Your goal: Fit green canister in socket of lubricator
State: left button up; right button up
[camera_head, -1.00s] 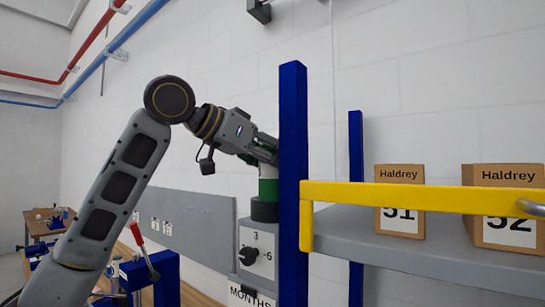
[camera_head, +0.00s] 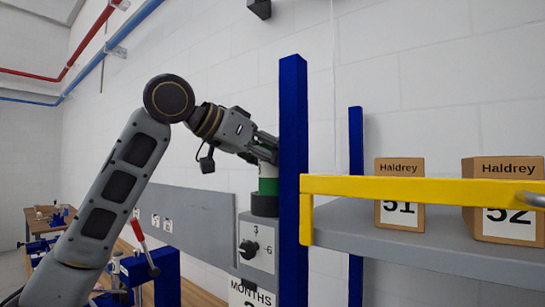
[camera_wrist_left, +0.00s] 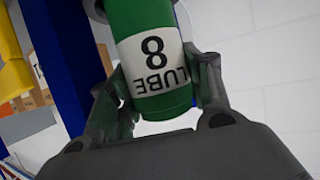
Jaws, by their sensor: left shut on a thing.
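The green canister (camera_wrist_left: 155,50), with a white label reading "LUBE 8", is between the fingers of my left gripper (camera_wrist_left: 165,90) in the left wrist view. In the head view the left gripper (camera_head: 264,148) is shut on the canister (camera_head: 268,180), partly behind the blue post. The canister stands upright right above the black socket (camera_head: 264,205) on top of the grey lubricator (camera_head: 256,245), which has a dial and a "MONTHS" label. I cannot tell whether the canister sits inside the socket. My right gripper is not in view.
A blue post (camera_head: 293,180) stands close in front of the gripper and lubricator. A yellow bar (camera_head: 420,190) runs right from it, before a grey shelf (camera_head: 440,252) with boxes marked 51 (camera_head: 399,193) and 52 (camera_head: 503,200). A red-handled clamp (camera_head: 139,233) is at lower left.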

pick_arm(q)
jog(key=shift+f+b, duration=0.65)
jog(key=shift+f, duration=0.35)
dwell(0.7)
jog(key=o, duration=1.2)
jog(key=shift+o, duration=0.2)
jog(key=shift+w, duration=0.1)
jog(key=v, duration=1.2)
dwell(0.5)
